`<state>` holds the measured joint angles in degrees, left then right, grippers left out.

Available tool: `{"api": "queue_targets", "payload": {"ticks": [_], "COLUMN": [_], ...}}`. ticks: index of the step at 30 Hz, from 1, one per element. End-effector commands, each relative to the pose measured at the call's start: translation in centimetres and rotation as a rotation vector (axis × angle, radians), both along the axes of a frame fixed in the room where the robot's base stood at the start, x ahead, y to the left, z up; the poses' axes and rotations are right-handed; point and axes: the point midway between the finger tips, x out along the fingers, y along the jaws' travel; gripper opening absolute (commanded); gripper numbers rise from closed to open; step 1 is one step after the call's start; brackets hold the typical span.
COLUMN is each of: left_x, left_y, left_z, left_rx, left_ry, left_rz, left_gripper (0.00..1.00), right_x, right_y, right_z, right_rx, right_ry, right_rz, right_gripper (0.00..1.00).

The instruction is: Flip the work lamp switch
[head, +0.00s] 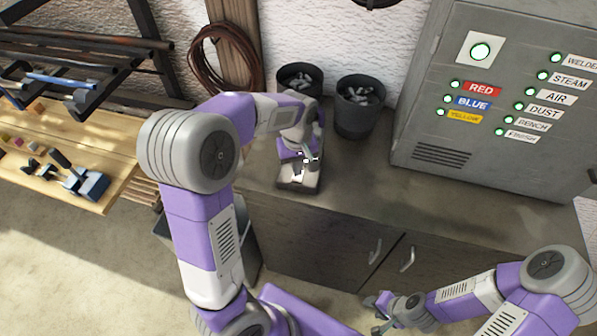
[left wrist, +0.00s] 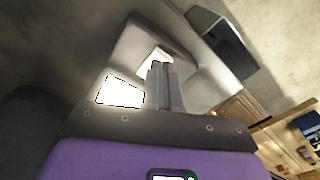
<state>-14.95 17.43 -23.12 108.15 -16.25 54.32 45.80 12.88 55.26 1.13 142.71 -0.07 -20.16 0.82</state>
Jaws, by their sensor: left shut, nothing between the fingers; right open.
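A small pale grey box with a bright white face (head: 300,183), which may be the work lamp switch, sits on the grey bench top near its left front. My left gripper (head: 310,160) is shut and empty, right above or at this box, and covers part of it. In the left wrist view the shut fingers (left wrist: 160,85) point at the grey box (left wrist: 135,45), over a bright white patch. Whether they touch it I cannot tell. The switch's own lever or rocker cannot be made out. My right gripper (head: 380,303) is open and empty, in front of the bench doors.
Two dark bins (head: 357,110) stand behind the left gripper. A grey cabinet (head: 440,125) with green lights and labels stands at the right. A wooden workbench (head: 100,150) with tools is at the left. The bench middle (head: 400,195) is clear.

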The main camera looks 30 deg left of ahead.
Motion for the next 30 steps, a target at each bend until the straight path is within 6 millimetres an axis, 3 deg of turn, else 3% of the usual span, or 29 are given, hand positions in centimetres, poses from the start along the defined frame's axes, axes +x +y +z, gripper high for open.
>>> {"api": "queue_targets", "payload": {"ticks": [30], "left_x": [0.0], "left_y": [0.0], "left_z": [-1.1], "left_rx": [0.000], "left_ry": [0.000], "left_rz": [0.000], "left_gripper": [0.00], "right_x": [0.0], "right_y": [0.0], "right_z": [-0.7], "right_rx": [0.000], "right_ry": [0.000], "right_rz": [0.000], "right_gripper": [0.43]}}
